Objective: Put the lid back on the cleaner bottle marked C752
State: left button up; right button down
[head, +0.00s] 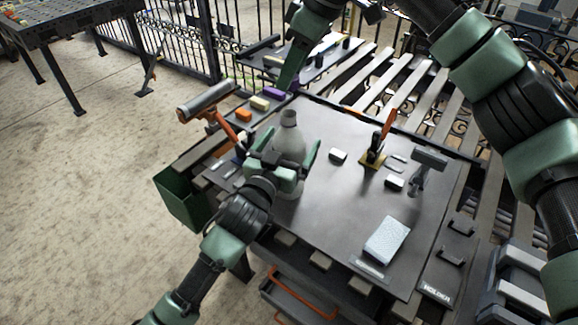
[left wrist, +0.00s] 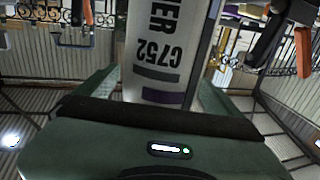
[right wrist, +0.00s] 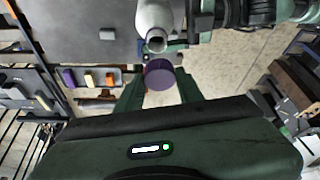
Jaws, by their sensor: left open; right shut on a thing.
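The white cleaner bottle (head: 290,140) stands upright on the dark table, and its open grey neck shows in the right wrist view (right wrist: 156,40). Its label C752 is readable in the left wrist view (left wrist: 162,48). My left gripper (head: 284,154) is open, with its fingers on either side of the bottle; whether they touch it I cannot tell. My right gripper (right wrist: 160,88) is shut on the round purple lid (right wrist: 159,74). The lid is off the bottle, close to its mouth in the right wrist view. In the head view the right gripper (head: 290,82) is behind the bottle, and the lid is hard to make out.
Purple, yellow and orange blocks (head: 259,103) line the table's far-left edge. A small stand with an orange-handled tool (head: 376,152), a grey post (head: 425,165) and a pale block (head: 387,240) stand to the right. A green bin (head: 182,200) is at the left.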

aim_at(288, 113)
pick_arm(q)
jog(key=shift+x, duration=1)
grip_shut()
pick_arm(e)
jog(key=shift+f, duration=2.45)
jog(key=shift+f, duration=0.85)
jog(key=shift+f, duration=0.6)
